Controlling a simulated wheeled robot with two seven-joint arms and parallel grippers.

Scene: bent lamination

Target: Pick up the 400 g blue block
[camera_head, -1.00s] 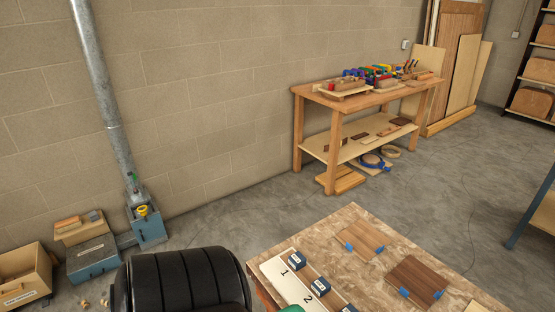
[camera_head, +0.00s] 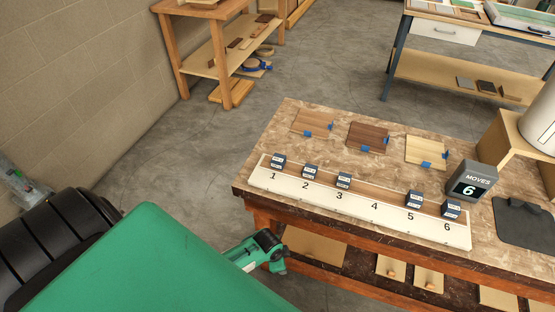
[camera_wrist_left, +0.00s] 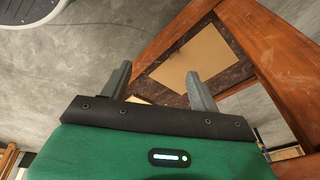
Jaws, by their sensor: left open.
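Several small dark blue blocks with white labels stand on a white numbered strip (camera_head: 400,222) along the table's near edge. One block (camera_head: 278,161) is at position 1, one (camera_head: 311,171) at 2 and one (camera_head: 344,180) at 3. Others stand at 5 (camera_head: 414,199) and 6 (camera_head: 451,209); position 4 is empty. The labels are too small to read, so I cannot tell which block is 400 g. In the left wrist view my left gripper (camera_wrist_left: 158,72) is open and empty, with no block between its fingers. My right gripper is not in view.
The worktable (camera_head: 290,122) also holds wood panels with blue tabs (camera_head: 367,136) and a grey "MOVES 6" display (camera_head: 472,183). A dark mat (camera_head: 524,222) lies at the right. Below the tabletop is a shelf with pale boards (camera_head: 315,245).

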